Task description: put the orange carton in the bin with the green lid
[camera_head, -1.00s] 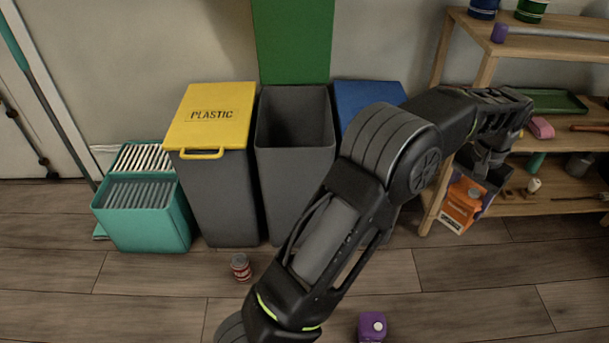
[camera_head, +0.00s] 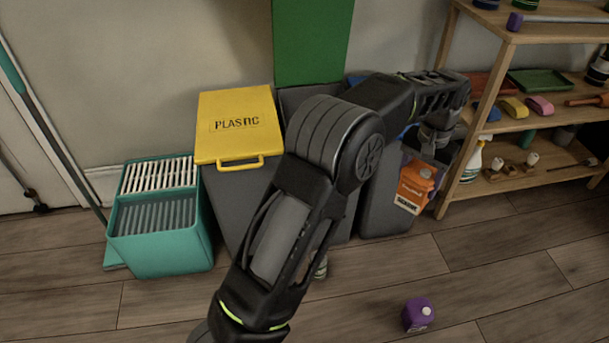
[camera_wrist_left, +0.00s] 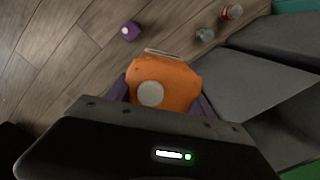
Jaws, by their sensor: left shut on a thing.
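My left gripper (camera_head: 430,160) is shut on the orange carton (camera_head: 415,188) and holds it up off the floor, in front of the right end of the bin row. In the left wrist view the carton (camera_wrist_left: 170,88) sits between the purple fingertips, its round pale cap facing the camera. The green lid (camera_head: 312,42) stands raised upright at the back of the middle grey bin (camera_head: 291,97). My left arm crosses in front of this bin and hides most of its opening. My right gripper is not in view.
The yellow-lidded plastic bin (camera_head: 239,122) is shut, left of the middle bin. A teal crate (camera_head: 160,240) stands further left. Wooden shelves (camera_head: 530,120) with tools and a spray bottle (camera_head: 472,160) are at right. A purple carton (camera_head: 417,315) lies on the open floor in front.

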